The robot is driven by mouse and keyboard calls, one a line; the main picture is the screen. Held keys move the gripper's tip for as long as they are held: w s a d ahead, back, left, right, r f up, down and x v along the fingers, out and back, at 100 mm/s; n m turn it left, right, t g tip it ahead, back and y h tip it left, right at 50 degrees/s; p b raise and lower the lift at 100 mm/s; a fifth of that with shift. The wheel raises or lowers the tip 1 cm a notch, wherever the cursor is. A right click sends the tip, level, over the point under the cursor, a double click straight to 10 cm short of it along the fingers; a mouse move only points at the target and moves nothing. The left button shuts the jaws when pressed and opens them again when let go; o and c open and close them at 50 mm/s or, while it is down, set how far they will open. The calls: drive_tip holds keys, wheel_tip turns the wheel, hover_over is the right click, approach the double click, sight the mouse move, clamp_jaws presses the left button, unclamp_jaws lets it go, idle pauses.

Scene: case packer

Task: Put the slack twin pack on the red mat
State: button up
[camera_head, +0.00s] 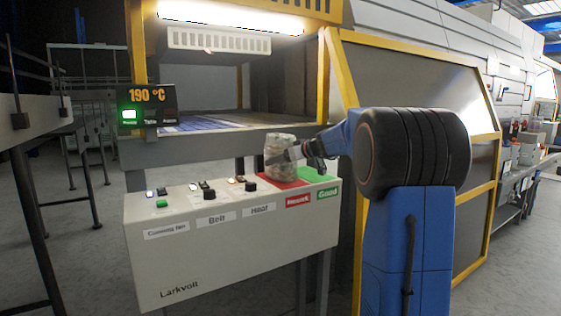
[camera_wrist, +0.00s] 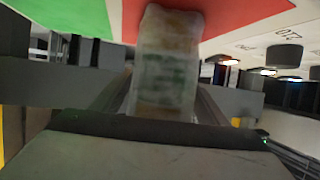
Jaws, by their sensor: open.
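The twin pack (camera_head: 279,145), a clear, cloudy wrap with pale contents, stands roughly upright on the red mat (camera_head: 290,184) on top of the control box. In the wrist view the pack (camera_wrist: 168,65) sits between my fingers, its far end over the red mat (camera_wrist: 230,14). My gripper (camera_head: 290,154) reaches in from the right at the pack; its jaws are open around it. Whether a finger still touches the pack cannot be told. The wrap's slackness is hard to judge at this size.
A green mat (camera_head: 316,175) lies right of the red one. Knobs and buttons (camera_head: 205,190) stand on the box top to the left. The oven opening (camera_head: 225,118) is behind, with a yellow-framed guard (camera_head: 340,70) close to my arm.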

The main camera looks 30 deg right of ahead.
drive_tip(key=v, duration=1.7)
drive_tip(key=shift+s, duration=0.2)
drive_tip(key=shift+r, duration=0.15)
drive_tip(key=v, duration=0.8)
idle(0.5)
wheel_tip(320, 180, up, 10)
drive_tip(key=s, duration=0.3)
idle(0.7)
idle(0.5)
